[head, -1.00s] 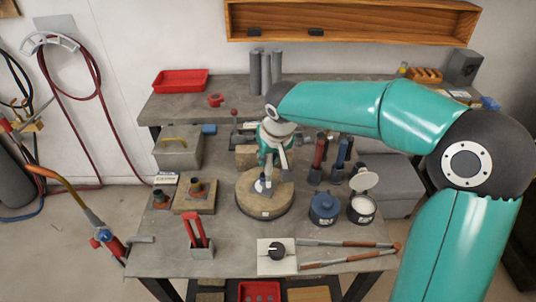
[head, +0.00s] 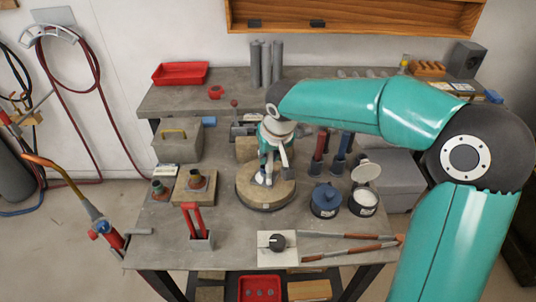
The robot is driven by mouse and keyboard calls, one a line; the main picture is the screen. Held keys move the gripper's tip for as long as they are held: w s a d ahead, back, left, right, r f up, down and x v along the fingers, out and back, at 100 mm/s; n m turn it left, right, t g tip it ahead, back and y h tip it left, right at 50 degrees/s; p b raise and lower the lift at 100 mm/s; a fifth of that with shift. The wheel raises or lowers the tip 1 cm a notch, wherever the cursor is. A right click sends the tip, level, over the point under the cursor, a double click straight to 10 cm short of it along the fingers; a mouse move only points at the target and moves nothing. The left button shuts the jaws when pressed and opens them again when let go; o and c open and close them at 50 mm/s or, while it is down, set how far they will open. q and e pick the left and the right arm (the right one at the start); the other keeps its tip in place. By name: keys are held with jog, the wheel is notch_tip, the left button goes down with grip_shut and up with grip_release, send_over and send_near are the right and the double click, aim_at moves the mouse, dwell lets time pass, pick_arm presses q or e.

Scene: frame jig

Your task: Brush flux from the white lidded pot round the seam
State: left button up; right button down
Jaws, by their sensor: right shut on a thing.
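The white lidded pot (head: 363,205) stands right of centre on the bench, with its lid (head: 366,174) raised and pale contents showing. My right gripper (head: 269,165) points down over the round wooden turntable (head: 265,198), left of the pot. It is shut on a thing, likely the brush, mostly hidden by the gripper. A small pale and blue-grey piece (head: 263,180) shows under the gripper on the turntable. The seam is too small and covered to make out. I cannot tell whether the held thing touches the piece. My left gripper is not in view.
A blue lidded pot (head: 325,201) stands beside the white one. A torch (head: 100,226) hangs left.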

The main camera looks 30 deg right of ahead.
jog(key=shift+f+b, duration=0.45)
jog(key=shift+f, duration=0.05)
jog(key=shift+d+r, duration=0.1)
jog(key=shift+w+d+p, duration=0.3)
jog(key=shift+d, duration=0.2)
jog(key=shift+w+d+p, duration=0.25)
jog(key=shift+w+d, duration=0.05)
jog(key=shift+d, duration=0.2)
jog(key=shift+w+d+r, duration=0.1)
jog(key=shift+f+b, duration=0.2)
jog(key=shift+b, duration=0.2)
dwell(0.5)
jog(key=shift+s+a, duration=0.2)
jog(key=shift+a, duration=0.05)
